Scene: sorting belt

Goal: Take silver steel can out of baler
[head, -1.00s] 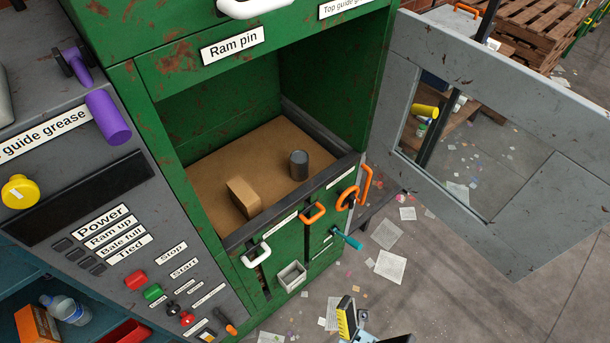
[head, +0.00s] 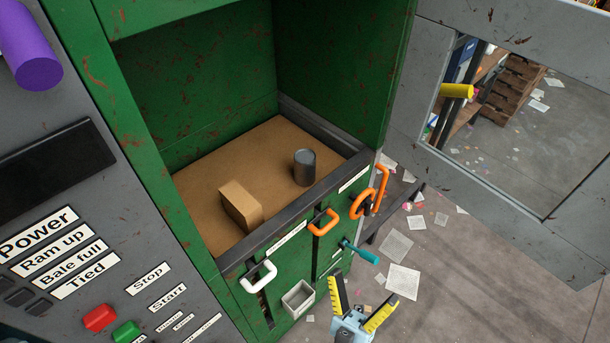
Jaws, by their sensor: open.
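The silver steel can (head: 304,168) stands upright on the brown floor inside the open chamber of the green baler (head: 190,140). It looks dark grey. A small cardboard box (head: 241,205) sits in the chamber to the left of the can, apart from it. My gripper (head: 358,299) is at the bottom of the view, outside and in front of the baler, below the chamber's front edge. Its two yellow-and-black fingers are spread apart with nothing between them.
The chamber has a dark front lip (head: 300,213). The grey door (head: 560,225) with its window stands swung open on the right. Orange handles (head: 325,222), a white handle (head: 258,276) and a teal-handled lever (head: 362,254) stick out of the front. Papers litter the floor.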

